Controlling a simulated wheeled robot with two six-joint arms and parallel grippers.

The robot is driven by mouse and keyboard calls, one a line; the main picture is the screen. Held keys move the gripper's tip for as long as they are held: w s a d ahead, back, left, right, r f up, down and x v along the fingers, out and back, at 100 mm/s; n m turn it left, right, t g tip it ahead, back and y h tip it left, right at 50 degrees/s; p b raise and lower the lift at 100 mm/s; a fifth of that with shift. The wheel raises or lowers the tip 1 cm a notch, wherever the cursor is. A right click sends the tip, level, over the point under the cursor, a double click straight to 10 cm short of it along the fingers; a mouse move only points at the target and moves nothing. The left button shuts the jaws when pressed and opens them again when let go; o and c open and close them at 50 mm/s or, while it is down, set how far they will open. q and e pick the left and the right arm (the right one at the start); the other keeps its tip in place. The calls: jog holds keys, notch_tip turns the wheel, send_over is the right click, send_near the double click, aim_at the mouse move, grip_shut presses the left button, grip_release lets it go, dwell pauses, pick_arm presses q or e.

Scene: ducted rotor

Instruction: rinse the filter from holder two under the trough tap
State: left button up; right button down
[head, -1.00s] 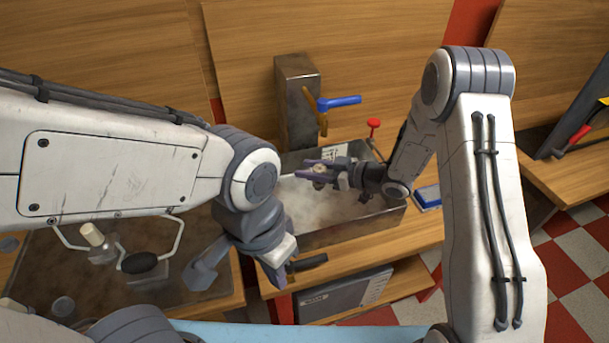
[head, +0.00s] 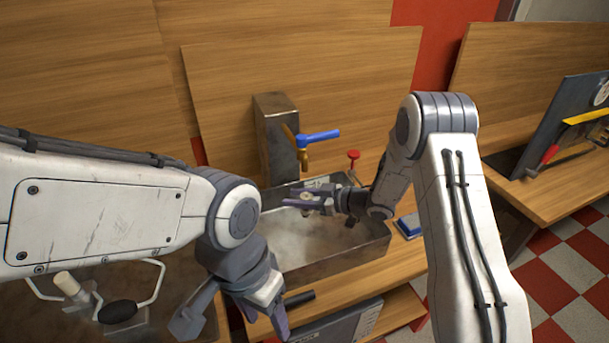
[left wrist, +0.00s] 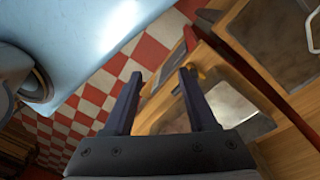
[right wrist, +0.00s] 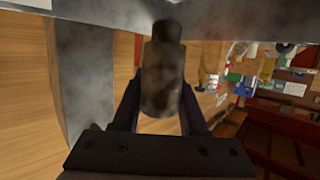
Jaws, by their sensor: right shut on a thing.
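The trough (head: 335,263) is a grey metal basin on the wooden counter. Its tap has a brass spout (head: 303,157) and a blue lever (head: 319,135) on a metal post. My right gripper (head: 306,199) is over the trough, just below the spout in the picture, shut on a small filter (head: 306,196). In the right wrist view the filter (right wrist: 161,85) is a stained grey-brown cylinder between the fingers. I see no water running. My left gripper (head: 234,322) is open and empty in front of the counter; its spread fingers also show in the left wrist view (left wrist: 160,75).
A red knob (head: 353,155) stands behind the trough, and a blue block (head: 409,225) lies to its right. A black oval grip (head: 118,312) and wire handles are at left. A dark panel (head: 575,125) with a yellow bar stands at right.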

pick_arm(q)
jog(key=w+d+r+n+g+h, duration=0.1)
jog(key=w+d+n+g+h, duration=0.45)
jog(key=n, duration=0.55)
jog(key=n+t+h, duration=1.1)
jog(key=n+t, duration=0.1)
jog(key=n, duration=0.7)
send_near(322, 136)
jog(key=shift+g+y, duration=0.25)
jog(key=x, duration=0.7)
jog(key=w+x, duration=0.1)
jog(key=x, duration=0.2)
jog(key=shift+w, duration=0.1)
grip_shut()
